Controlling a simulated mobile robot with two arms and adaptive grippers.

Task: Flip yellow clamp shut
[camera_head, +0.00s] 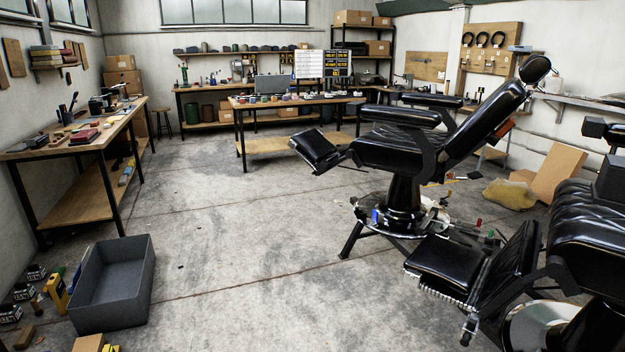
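Neither of my grippers is in view. I cannot surely pick out the yellow clamp or tell whether it is open or shut. A black barber chair (400,150) stands right of centre on a round metal base. Around that base are small coloured parts: a blue one (375,216) at the front left, a red one (479,222) at the right, and a thin yellow strip (437,184) behind the column. They are too small to identify. A yellow object (57,292) stands on the floor at the lower left, beside a grey bin.
The open grey bin (112,286) sits at the lower left. A second black chair (590,245) fills the lower right. A workbench (80,145) lines the left wall. A cardboard box (558,172) and yellow cloth (510,194) lie at the right. The middle floor is clear.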

